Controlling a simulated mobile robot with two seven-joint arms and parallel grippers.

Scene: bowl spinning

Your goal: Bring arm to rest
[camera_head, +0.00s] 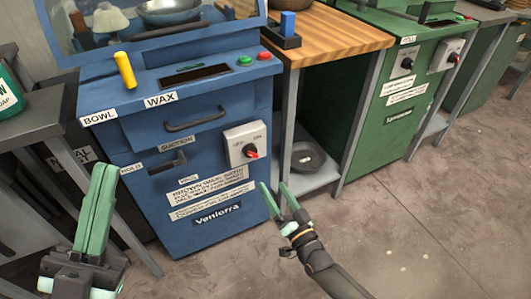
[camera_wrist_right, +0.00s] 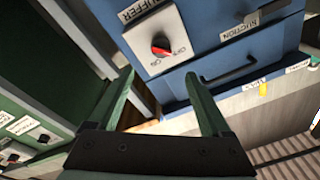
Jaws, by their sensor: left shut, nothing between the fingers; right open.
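My right gripper (camera_head: 276,198) is in front of the blue machine (camera_head: 200,145), to the right of its lower panel, over the floor. Its two green fingers are apart with nothing between them. They also show in the right wrist view (camera_wrist_right: 160,80), pointing toward the blue machine's front. My left gripper (camera_head: 103,168) is at the lower left, pointing up, its fingers together and empty. It stands apart from the blue machine in the picture's foreground. Most of my left arm is out of view.
The blue machine carries a switch box (camera_head: 246,145) with a red knob and a yellow handle (camera_head: 125,70). A wooden-topped table (camera_head: 330,35) with a dark pan (camera_head: 307,157) on its lower shelf stands beside it. A green machine (camera_head: 400,90) is further right. The floor (camera_head: 430,220) at right is clear.

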